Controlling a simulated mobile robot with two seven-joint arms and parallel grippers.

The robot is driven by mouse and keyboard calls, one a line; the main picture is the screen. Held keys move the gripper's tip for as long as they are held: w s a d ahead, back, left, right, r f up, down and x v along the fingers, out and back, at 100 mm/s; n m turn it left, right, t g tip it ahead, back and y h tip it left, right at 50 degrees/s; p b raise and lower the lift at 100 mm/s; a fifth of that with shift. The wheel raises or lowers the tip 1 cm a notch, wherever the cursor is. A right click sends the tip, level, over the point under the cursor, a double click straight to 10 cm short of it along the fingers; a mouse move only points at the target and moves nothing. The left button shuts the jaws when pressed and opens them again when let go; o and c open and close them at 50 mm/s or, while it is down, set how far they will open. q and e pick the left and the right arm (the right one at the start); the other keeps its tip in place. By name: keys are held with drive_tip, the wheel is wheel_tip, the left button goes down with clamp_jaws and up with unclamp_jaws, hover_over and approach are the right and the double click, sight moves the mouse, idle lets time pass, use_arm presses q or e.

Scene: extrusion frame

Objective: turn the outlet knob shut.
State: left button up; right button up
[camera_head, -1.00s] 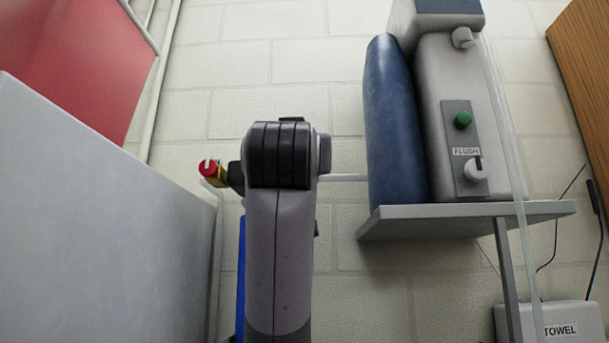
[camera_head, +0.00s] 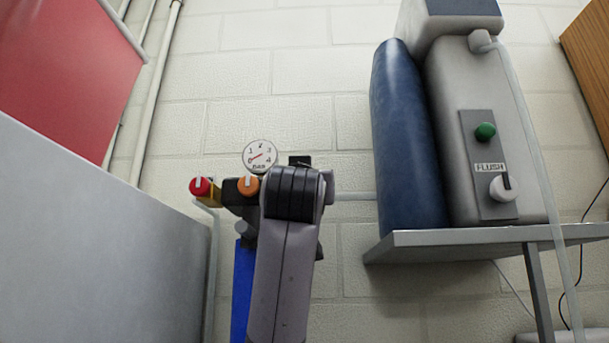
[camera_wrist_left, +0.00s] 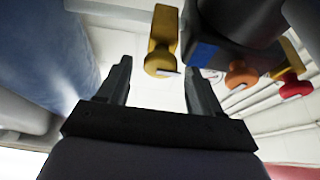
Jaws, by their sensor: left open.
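A valve block (camera_head: 240,205) sits against the wall, with a red knob (camera_head: 200,187), an orange knob (camera_head: 247,186) and a round gauge (camera_head: 260,155). In the left wrist view, a yellow knob (camera_wrist_left: 160,60), the orange knob (camera_wrist_left: 240,75) and the red knob (camera_wrist_left: 293,86) show. I cannot read which is the outlet knob. Contact is not clear. In the head view my arm covers the fingers and the yellow knob. My right gripper is not in view.
A grey shelf (camera_head: 400,248) at right carries a blue cylinder (camera_head: 405,145) and a pale unit (camera_head: 450,150) marked FLUSH. A grey panel (camera_head: 90,240) fills the lower left. A blue object (camera_head: 242,285) hangs below the block.

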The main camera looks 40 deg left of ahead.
use_arm(q)
drive_tip(key=shift+w+a, duration=0.2)
drive_tip(key=shift+w, duration=0.05)
drive_tip(key=c, duration=1)
